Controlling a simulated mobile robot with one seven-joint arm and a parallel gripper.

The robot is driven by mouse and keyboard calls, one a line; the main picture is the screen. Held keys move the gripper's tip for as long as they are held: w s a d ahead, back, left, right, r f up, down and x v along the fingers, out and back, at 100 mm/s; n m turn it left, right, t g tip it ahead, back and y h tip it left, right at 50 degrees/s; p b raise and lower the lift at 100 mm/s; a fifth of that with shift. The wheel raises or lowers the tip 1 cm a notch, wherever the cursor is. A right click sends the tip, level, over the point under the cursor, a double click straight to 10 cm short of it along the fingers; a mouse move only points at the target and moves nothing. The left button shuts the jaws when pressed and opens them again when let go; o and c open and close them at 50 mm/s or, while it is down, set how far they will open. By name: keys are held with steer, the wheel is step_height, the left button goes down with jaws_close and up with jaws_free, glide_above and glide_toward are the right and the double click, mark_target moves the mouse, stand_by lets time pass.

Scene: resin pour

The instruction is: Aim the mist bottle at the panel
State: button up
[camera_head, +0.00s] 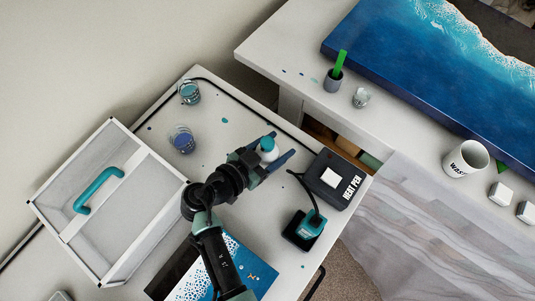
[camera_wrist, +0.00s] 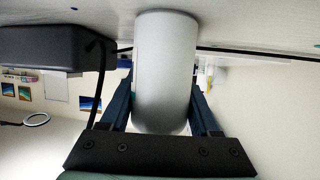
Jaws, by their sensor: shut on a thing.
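The mist bottle (camera_head: 268,150) is white with a teal top, seen from above between the fingers of my gripper (camera_head: 282,145). In the wrist view the bottle's plain white body (camera_wrist: 165,70) fills the space between the two dark blue fingers of my gripper (camera_wrist: 160,105). My gripper is shut on it, over the left table. I cannot tell which way its nozzle points or whether its base touches the table. The panel (camera_head: 430,75), blue with white foam lines, lies on the right table, up and right of my gripper and apart from it.
A heat pen box (camera_head: 325,185) and teal-topped stand (camera_head: 306,228) are right of my gripper. Two cups (camera_head: 189,93) (camera_head: 183,140) and a clear cover with a teal handle (camera_head: 98,190) stand left. A grey cup (camera_head: 333,81), small glass (camera_head: 361,98) and waste cup (camera_head: 466,158) stand near the panel.

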jaws_close()
steer(key=shift+r, duration=0.15)
